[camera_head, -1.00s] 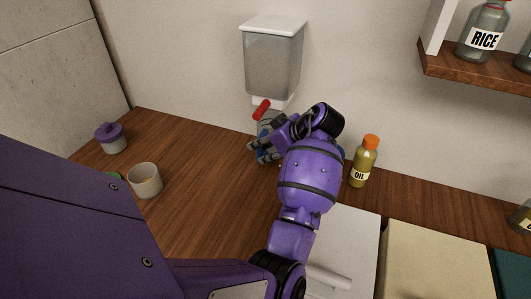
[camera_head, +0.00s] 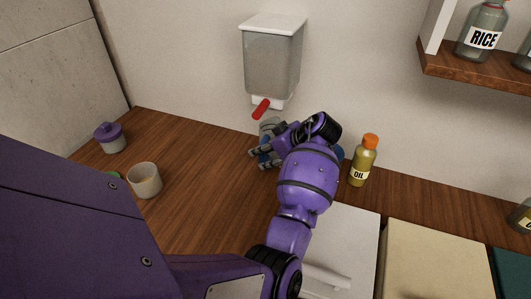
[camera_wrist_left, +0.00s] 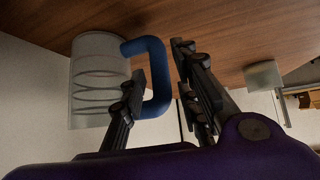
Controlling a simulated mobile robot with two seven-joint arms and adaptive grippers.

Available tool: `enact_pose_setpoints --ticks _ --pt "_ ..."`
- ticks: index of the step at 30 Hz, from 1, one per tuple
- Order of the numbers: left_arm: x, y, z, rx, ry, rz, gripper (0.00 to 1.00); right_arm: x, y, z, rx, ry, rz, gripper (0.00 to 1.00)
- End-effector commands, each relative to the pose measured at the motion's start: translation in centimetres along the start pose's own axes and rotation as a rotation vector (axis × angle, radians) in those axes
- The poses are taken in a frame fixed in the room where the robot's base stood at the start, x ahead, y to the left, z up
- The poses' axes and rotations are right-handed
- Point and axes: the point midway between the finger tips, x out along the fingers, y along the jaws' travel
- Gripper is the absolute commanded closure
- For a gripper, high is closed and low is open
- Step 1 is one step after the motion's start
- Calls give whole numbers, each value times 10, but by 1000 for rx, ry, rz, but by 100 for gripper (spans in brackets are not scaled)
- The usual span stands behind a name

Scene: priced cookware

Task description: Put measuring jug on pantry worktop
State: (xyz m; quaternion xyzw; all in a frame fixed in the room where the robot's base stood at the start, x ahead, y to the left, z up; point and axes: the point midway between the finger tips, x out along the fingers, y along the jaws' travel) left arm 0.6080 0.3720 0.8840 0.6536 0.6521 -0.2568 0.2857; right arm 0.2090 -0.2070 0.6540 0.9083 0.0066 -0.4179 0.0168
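The measuring jug (camera_head: 269,127) is a clear ringed cup with a blue handle. In the head view it is largely hidden behind my left gripper, low under the wall dispenser. It shows more fully in the left wrist view (camera_wrist_left: 91,84), upside down there, its base close to the wood. The pantry worktop (camera_head: 205,165) is brown wood. Whether the jug touches it I cannot tell. My right gripper is not in view.
The dispenser (camera_head: 271,60) with a red lever (camera_head: 260,108) hangs above the jug. An oil bottle (camera_head: 363,162) stands to the right. A beige cup (camera_head: 145,181) and a purple-lidded pot (camera_head: 111,139) stand left. The wood between cup and gripper is clear.

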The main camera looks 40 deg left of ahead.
Motion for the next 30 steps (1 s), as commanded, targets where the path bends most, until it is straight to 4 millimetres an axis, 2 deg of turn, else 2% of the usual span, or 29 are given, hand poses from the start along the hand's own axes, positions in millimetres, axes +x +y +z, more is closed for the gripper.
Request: enact_pose_setpoints --ticks 9,13,17,24,30 --pt "-1 0 -1 -1 0 1 64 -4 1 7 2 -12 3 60" --pt "-10 1 -2 0 0 3 64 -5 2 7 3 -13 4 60" --pt "-33 1 -2 -1 -1 5 64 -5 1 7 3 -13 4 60" --pt "-86 1 -2 -1 -1 3 64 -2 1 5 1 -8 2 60" --pt "-114 1 -2 0 0 1 64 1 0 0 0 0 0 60"
